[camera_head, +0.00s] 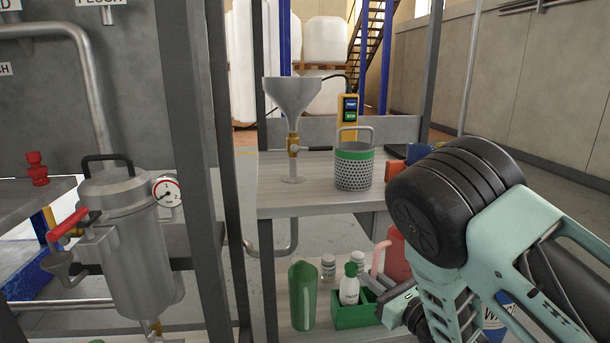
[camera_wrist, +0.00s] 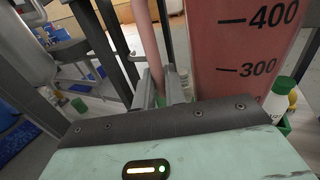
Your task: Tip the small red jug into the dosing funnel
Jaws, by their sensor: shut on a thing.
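The small red jug (camera_head: 397,262) is partly hidden behind my arm in the camera_head view, at the right of the lower shelf. Its pink handle (camera_head: 378,257) faces left. In the wrist view the translucent red jug (camera_wrist: 245,45) fills the upper right, with 300 and 400 marks, and looks roughly upright. My gripper (camera_wrist: 155,88) is shut on the jug's handle (camera_wrist: 149,45). I cannot tell whether the jug's base touches the shelf. The dosing funnel (camera_head: 292,93) is a grey cone above a brass valve, standing on the upper shelf to the left.
A perforated basket with a green band (camera_head: 354,153) stands right of the funnel. Below are a green jug (camera_head: 303,295), a white bottle (camera_head: 349,285), a green box (camera_head: 350,317) and small jars. A grey post (camera_head: 190,120) and steel vessel (camera_head: 128,245) are at left.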

